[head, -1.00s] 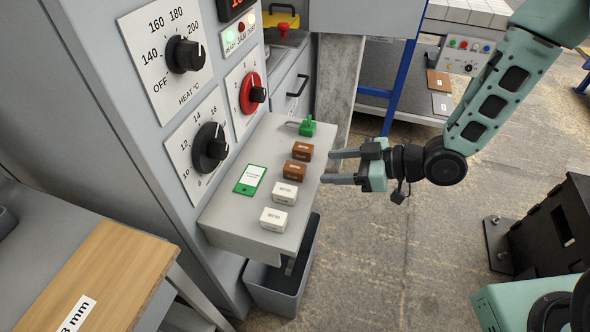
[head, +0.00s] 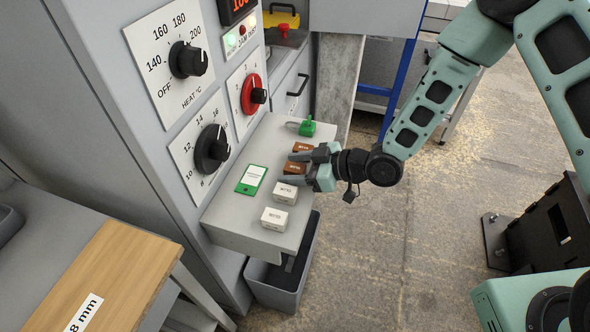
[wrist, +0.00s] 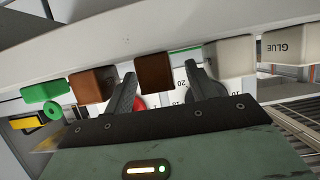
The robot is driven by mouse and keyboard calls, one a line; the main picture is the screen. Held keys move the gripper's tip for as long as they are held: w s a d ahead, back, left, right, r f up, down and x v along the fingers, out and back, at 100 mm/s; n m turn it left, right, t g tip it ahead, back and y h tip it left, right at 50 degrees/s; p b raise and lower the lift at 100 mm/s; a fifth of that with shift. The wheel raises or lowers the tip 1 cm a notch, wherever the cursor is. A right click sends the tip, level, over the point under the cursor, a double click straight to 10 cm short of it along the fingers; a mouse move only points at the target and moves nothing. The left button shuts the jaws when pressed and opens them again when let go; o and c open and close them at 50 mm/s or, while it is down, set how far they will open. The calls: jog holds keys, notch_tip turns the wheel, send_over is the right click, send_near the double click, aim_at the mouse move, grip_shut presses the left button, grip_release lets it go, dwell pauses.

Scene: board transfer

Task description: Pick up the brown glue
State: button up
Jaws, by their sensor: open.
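Two brown blocks sit on the grey shelf (head: 232,222): a nearer one (head: 294,167) and a farther one (head: 301,147). Their labels are too small to read. My gripper (head: 286,168) is open, reaching in from the right with its fingers on either side of the nearer brown block, which is partly hidden. In the wrist view this brown block (wrist: 153,72) shows between the two open fingertips (wrist: 160,72). The farther brown block (wrist: 92,85) lies outside the left finger. I cannot tell whether the fingers touch either block.
Two white blocks, a nearer (head: 274,218) and a farther one (head: 285,193), share the shelf; one reads GLUE in the wrist view (wrist: 288,46). A green card (head: 251,179) and green clamp-like piece (head: 307,127) lie there too. The dial panel (head: 199,128) rises at left.

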jog(key=c, duration=1.1)
jog(key=shift+o, duration=0.2)
jog(key=shift+r, duration=0.1)
